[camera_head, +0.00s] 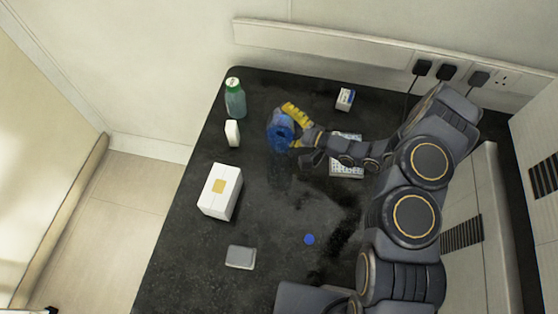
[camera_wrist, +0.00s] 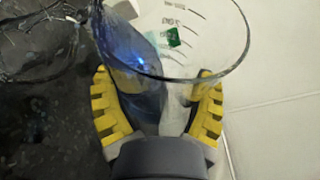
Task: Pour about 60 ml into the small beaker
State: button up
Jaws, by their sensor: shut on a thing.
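My gripper (camera_head: 294,128) has yellow fingers shut on a clear glass beaker with blue liquid (camera_head: 280,132).
A green bottle (camera_head: 235,99) and a small white bottle (camera_head: 232,134) stand left of my gripper. A white box (camera_head: 219,192), grey slab (camera_head: 240,257) and blue disc (camera_head: 309,239) lie nearer. A white rack (camera_head: 346,168) is partly behind my arm; a small box (camera_head: 345,99) stands behind.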

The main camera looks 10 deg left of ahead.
jog(key=shift+s+d+r+n+y, duration=0.25)
jog(key=shift+s+r+n+y, duration=0.15)
jog(key=shift+n, duration=0.2)
dwell(0.6)
jog(key=shift+r+n, duration=0.6)
jog(key=shift+n, duration=0.1)
dwell(0.8)
jog(key=shift+w+a+f+m, duration=0.1)
jog(key=shift+w+f+m, duration=0.3)
jog(key=shift+f+m, duration=0.3)
jog(key=shift+f+m+h, duration=0.25)
jog(key=shift+m+h, duration=0.15)
jog(key=shift+m, duration=1)
jog(key=shift+s+f+m+g+h, duration=0.15)
jog(key=shift+f+m+g+h, duration=0.4)
jog(key=shift+m+h, duration=0.2)
